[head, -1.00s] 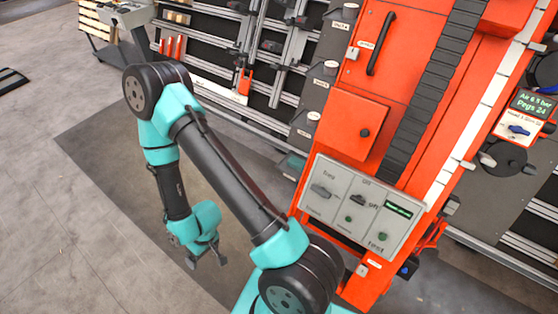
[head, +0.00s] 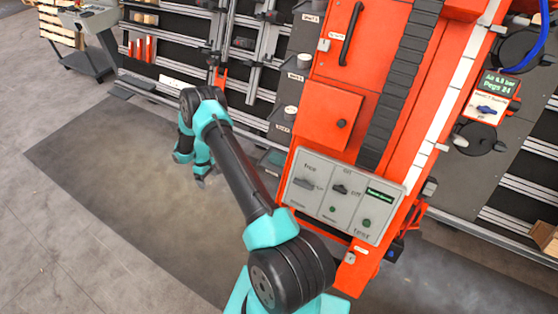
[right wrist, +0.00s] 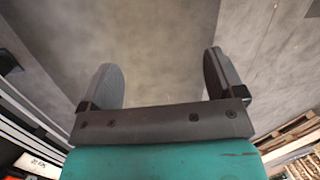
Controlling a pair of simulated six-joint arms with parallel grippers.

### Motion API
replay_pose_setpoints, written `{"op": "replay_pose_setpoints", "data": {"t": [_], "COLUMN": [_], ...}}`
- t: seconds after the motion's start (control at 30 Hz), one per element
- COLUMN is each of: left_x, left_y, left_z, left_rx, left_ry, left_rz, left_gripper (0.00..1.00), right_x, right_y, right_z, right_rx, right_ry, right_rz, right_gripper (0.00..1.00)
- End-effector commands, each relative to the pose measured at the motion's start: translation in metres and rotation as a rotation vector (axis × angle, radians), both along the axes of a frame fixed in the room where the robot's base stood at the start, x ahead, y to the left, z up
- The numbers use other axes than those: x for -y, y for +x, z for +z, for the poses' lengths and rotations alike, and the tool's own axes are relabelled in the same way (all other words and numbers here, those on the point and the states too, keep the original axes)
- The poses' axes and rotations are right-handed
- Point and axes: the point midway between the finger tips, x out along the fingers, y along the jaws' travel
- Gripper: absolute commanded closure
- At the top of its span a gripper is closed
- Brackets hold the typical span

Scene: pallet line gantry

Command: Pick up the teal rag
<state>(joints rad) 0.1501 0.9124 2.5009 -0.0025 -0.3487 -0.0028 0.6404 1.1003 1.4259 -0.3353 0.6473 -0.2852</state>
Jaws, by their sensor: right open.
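I cannot make out a teal rag in either view. The teal shapes in the head view are parts of my own arm. My right gripper (head: 201,182) hangs low over the dark floor mat (head: 85,165), left of the orange machine. It is small and partly hidden by my arm there. In the right wrist view my right gripper (right wrist: 162,80) has its two dark fingers wide apart, with only bare grey floor showing between them. My left gripper is in neither view.
The orange machine (head: 325,115) with a grey switch panel (head: 335,210) stands right of my arm. A rail wall (head: 250,60) runs along the back. A cart (head: 95,30) is at the far left. The floor at left is clear.

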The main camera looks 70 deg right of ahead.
Motion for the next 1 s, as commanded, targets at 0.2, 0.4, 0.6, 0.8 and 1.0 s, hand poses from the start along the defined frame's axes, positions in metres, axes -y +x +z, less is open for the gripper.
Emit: {"op": "replay_pose_setpoints", "data": {"t": [0.2,0.4,0.6,0.8,1.0], "left_x": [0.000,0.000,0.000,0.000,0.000], "left_y": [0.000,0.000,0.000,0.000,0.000], "left_z": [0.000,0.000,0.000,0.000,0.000], "left_rx": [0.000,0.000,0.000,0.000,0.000], "left_ry": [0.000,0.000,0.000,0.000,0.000], "left_rz": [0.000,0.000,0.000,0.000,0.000], "left_gripper": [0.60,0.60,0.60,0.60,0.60], "right_x": [0.127,0.219,0.252,0.253,0.253], "right_y": [-0.034,-0.085,-0.110,-0.111,-0.113], "right_z": [0.011,0.034,0.048,0.049,0.049], "right_rx": [-0.108,-0.221,-0.276,-0.278,-0.278], "right_ry": [-0.077,-0.130,-0.148,-0.148,-0.147], "right_rz": [-0.022,-0.058,-0.076,-0.076,-0.076], "right_gripper": [0.12,0.12,0.12,0.12,0.12]}}
